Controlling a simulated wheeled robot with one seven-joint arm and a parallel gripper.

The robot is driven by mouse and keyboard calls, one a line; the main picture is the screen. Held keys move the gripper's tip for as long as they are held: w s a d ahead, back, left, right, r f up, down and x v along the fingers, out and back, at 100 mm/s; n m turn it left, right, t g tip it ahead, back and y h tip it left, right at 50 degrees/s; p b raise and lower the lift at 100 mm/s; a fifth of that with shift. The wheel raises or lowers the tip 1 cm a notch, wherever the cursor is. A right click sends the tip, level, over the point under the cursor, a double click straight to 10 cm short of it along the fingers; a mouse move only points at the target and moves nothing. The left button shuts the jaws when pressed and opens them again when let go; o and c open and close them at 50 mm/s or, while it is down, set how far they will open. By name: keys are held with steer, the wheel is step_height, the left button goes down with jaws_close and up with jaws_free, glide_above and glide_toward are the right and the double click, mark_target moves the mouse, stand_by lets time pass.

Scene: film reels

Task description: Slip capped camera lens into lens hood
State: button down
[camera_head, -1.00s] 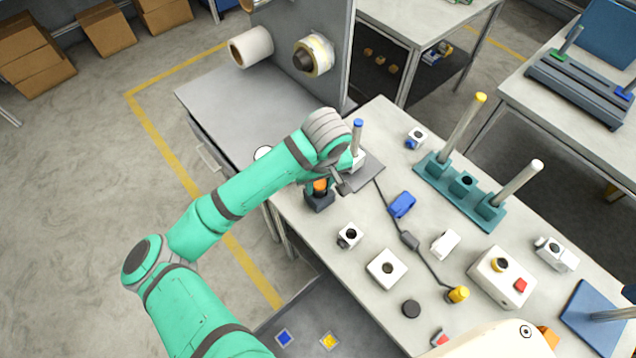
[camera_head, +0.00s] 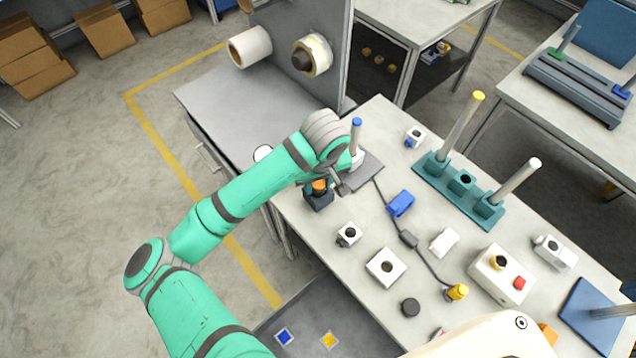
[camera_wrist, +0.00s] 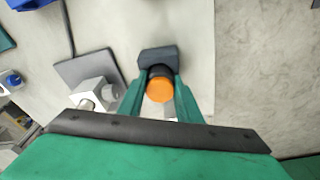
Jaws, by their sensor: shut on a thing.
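The capped lens shows as a black barrel with an orange cap (camera_wrist: 159,90) in the wrist view. The cap also shows in the head view (camera_head: 319,186). My gripper (camera_wrist: 161,80) has its green fingers on both sides of the lens and is shut on it. A dark grey squarish block, which looks like the lens hood (camera_wrist: 157,56), is right at the lens's far end; it stands on the table under the lens in the head view (camera_head: 318,201). The lens covers the hood's opening, so I cannot tell how deep it sits, or whether it is inside.
A grey plate (camera_head: 368,174) with a blue-tipped post stands close beside my gripper. The table's left edge is close to the hood. Bare table lies between the parts.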

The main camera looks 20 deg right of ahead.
mark_target(319, 183)
steer(key=shift+s+f, duration=0.15)
steer(key=shift+f, duration=0.6)
steer(key=c, duration=1.6)
jaws_free()
steer(key=shift+o, duration=0.2)
steer(key=shift+s+r, duration=0.2)
steer(key=shift+r, duration=2.2)
steer(key=shift+s+r, duration=0.2)
steer(key=shift+r, duration=0.85)
steer(key=shift+s+r, duration=0.15)
steer(key=shift+r, duration=0.95)
steer(key=shift+s+r, duration=0.2)
steer(key=shift+r, duration=0.85)
